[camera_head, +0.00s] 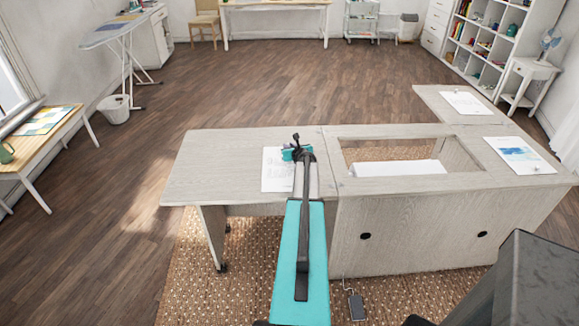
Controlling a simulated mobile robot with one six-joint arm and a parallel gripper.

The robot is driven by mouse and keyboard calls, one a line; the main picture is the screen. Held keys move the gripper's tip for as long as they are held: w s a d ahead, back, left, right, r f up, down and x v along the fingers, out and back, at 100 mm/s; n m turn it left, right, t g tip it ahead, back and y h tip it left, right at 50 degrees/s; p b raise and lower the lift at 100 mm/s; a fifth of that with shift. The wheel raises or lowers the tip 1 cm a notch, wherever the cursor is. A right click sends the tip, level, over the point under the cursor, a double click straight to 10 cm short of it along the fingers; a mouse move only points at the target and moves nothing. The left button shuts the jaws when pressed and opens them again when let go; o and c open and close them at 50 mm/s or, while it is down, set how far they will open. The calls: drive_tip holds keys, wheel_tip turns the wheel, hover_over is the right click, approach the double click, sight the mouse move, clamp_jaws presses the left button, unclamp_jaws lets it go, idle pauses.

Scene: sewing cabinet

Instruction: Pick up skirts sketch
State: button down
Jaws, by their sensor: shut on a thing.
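A white sketch sheet (275,172) lies at the left part of the pale wooden sewing cabinet (215,165), by its inner edge. My gripper (293,154) is over the far right part of this sheet and is shut on it. The fingertips are mostly hidden by my arm, and I cannot tell whether the sheet is lifted. The drawing on it is too faint to read. A sheet with a blue drawing (519,157) lies on the right side of the cabinet. Another pale sheet (466,103) lies on the back right leaf.
The cabinet has a rectangular opening with a white object (398,168) in it. A bench (40,140) and a white bin (115,109) stand at the left. Shelves (495,40) and a small white table (527,82) stand at the right. The wooden floor behind the cabinet is clear.

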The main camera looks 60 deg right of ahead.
drive_tip(key=shift+r, duration=0.1)
drive_tip(key=shift+r, duration=0.8)
wheel_tip(320, 180, up, 2)
drive_tip(key=shift+r, duration=0.1)
drive_tip(key=s+a+b, duration=0.1)
drive_tip(key=s+a, duration=0.2)
drive_tip(key=s, duration=0.1)
drive_tip(key=s+a+b, duration=0.2)
drive_tip(key=s+a, duration=0.1)
drive_tip(key=s, duration=0.1)
drive_tip(key=s+a+r+b, duration=0.1)
drive_tip(key=s+a, duration=0.2)
drive_tip(key=s, duration=0.2)
drive_tip(key=shift+a, duration=0.15)
